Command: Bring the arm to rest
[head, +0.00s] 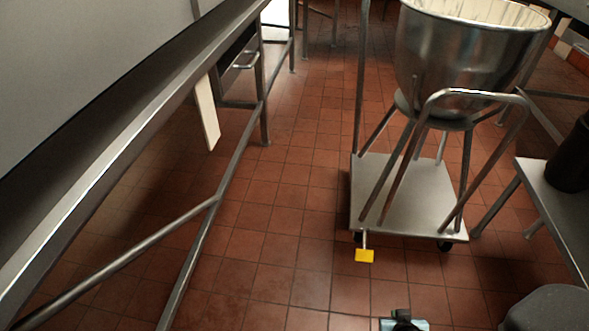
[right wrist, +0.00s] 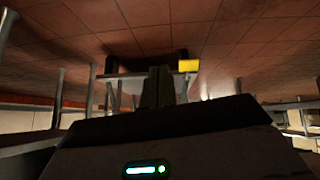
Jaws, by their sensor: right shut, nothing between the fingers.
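My right gripper (head: 402,317) shows at the bottom edge of the head view, over the tiled floor, with only its dark end and a pale blue part visible. In the right wrist view its two dark fingers (right wrist: 157,86) are together with nothing between them. It stands in front of the wheeled cart and apart from it. My left gripper is not in view.
A steel mixing bowl (head: 458,55) stands on a wheeled cart (head: 400,215) with a yellow pedal (head: 364,256). A long steel table (head: 105,140) runs along the left. A smaller table (head: 562,205) is at right.

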